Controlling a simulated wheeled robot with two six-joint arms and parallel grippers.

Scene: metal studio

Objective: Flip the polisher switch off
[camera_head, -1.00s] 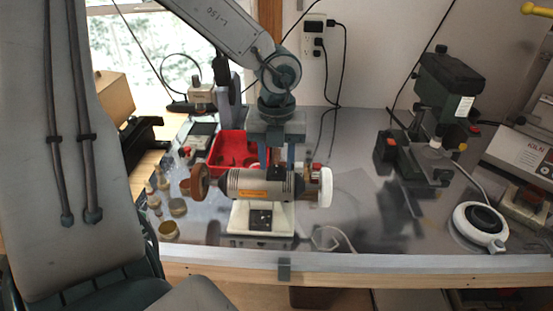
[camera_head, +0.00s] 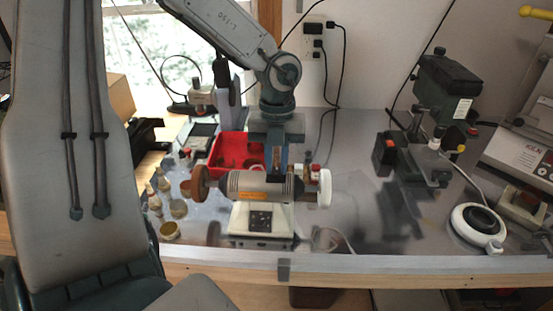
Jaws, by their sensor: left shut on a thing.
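The polisher (camera_head: 246,183) stands on the bench on a pale base (camera_head: 260,224), with a grey motor body and an orange label. A brown wheel (camera_head: 199,184) is on its left end and a white wheel (camera_head: 325,188) on its right end. My left gripper (camera_head: 276,174) points down from above at the top of the motor body. Its fingers are close together on the small dark switch part there, which they mostly hide. Whether the switch is on or off cannot be seen. My right gripper is not in view.
A red bin (camera_head: 229,150) sits behind the polisher. Small pots and brass-coloured pieces (camera_head: 170,230) stand to its left. A dark bench machine (camera_head: 424,160) and a round white device (camera_head: 478,226) are to the right. The bench between is mostly clear.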

